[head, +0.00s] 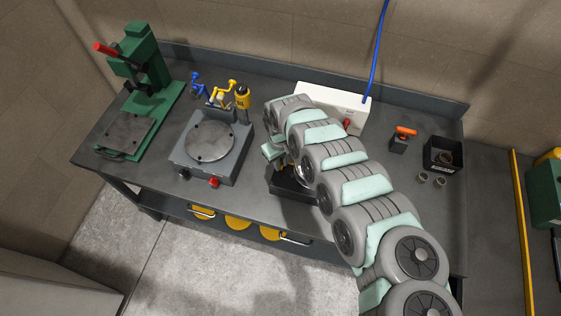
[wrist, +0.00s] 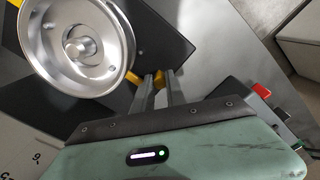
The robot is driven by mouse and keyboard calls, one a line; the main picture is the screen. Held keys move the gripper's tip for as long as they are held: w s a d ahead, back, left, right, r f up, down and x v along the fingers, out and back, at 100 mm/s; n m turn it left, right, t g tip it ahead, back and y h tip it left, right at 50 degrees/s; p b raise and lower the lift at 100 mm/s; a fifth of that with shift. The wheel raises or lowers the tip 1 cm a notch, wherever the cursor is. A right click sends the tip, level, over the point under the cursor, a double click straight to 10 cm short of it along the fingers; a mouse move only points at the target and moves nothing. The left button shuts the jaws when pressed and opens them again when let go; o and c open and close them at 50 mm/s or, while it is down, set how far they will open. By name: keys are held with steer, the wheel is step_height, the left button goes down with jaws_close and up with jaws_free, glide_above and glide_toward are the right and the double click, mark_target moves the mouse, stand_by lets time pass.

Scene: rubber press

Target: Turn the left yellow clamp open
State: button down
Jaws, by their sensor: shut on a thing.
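In the wrist view, a yellow clamp (wrist: 137,78) shows beside a shiny round metal part (wrist: 117,30) on a dark fixture (wrist: 160,48). My gripper (wrist: 158,76) is shut on this clamp, its two narrow fingers close together at the yellow piece. More yellow shows at the top and far left of the wrist view. In the head view, my gripper (head: 279,158) is over the dark fixture (head: 294,187) at the middle of the bench. My arm covers most of the fixture there, so the clamps are largely hidden.
A grey press plate unit (head: 176,153) with red and black knobs stands left of the fixture. A green press (head: 145,70) is at the far left. A white box (head: 325,97) with a blue hose is behind my arm. A black bin (head: 443,155) stands at the right.

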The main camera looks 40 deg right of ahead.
steer(key=m, duration=0.1)
steer(key=m+p, duration=0.2)
steer(key=shift+w+a+r, duration=0.1)
steer(key=shift+w+a, duration=0.15)
steer(key=shift+w, duration=0.15)
steer(key=m, duration=0.2)
steer(key=shift+w+m, duration=0.4)
steer(key=m, duration=0.1)
steer(key=m+b, duration=0.1)
steer(key=shift+w+f+m, duration=0.25)
steer(key=shift+w+m, duration=0.15)
steer(key=shift+w+d+m+b, duration=0.3)
steer(key=shift+m+b, duration=0.6)
steer(key=shift+m, duration=0.65)
steer(key=shift+w+d+m+b, duration=0.3)
steer(key=shift+m+b, duration=0.65)
steer(key=shift+m, duration=0.55)
steer(key=shift+w+d+m+b, duration=0.3)
steer(key=shift+m+b, duration=0.6)
steer(key=shift+m, duration=0.65)
steer(key=shift+r, duration=0.1)
